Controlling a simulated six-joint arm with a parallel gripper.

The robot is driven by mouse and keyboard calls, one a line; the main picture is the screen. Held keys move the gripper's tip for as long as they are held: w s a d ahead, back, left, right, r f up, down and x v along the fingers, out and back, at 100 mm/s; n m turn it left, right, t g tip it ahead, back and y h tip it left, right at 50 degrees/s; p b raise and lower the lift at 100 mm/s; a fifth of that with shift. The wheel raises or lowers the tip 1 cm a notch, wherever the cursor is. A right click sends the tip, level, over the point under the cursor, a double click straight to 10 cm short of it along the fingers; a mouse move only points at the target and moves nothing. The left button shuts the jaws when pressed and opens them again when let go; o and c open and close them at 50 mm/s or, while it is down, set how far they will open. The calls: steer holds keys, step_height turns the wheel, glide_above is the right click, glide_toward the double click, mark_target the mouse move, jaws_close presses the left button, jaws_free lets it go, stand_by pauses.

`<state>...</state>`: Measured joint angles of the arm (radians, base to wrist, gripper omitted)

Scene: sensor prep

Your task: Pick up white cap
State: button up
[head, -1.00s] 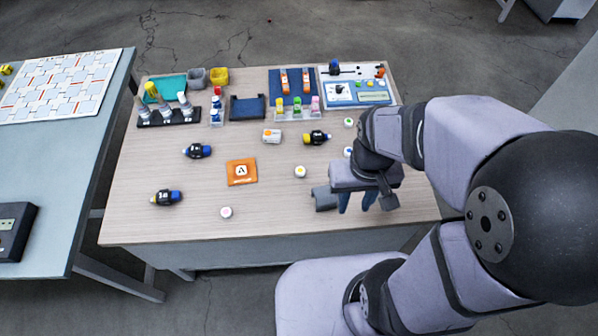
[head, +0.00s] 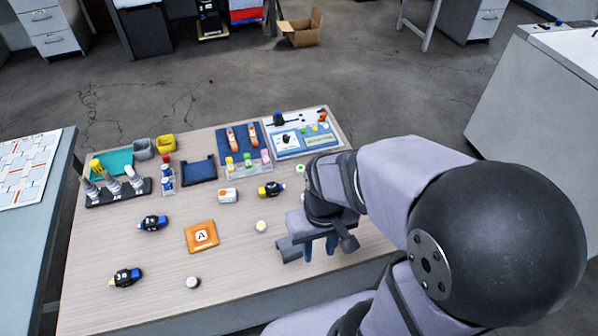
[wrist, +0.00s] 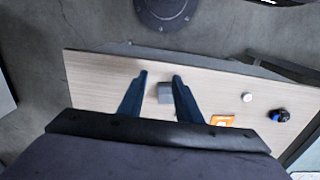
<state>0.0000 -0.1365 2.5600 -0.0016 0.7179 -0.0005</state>
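Small round whitish caps lie on the wooden table. One pale cap (head: 193,282) is near the front edge; it also appears as a white disc in the wrist view (wrist: 246,97). Another has a yellow centre (head: 261,226), and one with a green centre (head: 300,168) lies beside my arm. I cannot tell for sure which is the white cap. My gripper (head: 320,249) is over the right front of the table, fingers pointing down, to the right of the pale cap. In the wrist view its two fingers (wrist: 160,78) are apart with nothing held between them.
A grey block (head: 289,249) is close to my gripper. An orange card (head: 202,236) and dark bottles (head: 153,223) lie to the left. A bottle rack (head: 118,190), blue tray (head: 199,171) and small bins (head: 166,144) stand at the back. The front middle is mostly clear.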

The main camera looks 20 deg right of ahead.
steer(key=shift+o, duration=0.4)
steer(key=shift+o, duration=1.4)
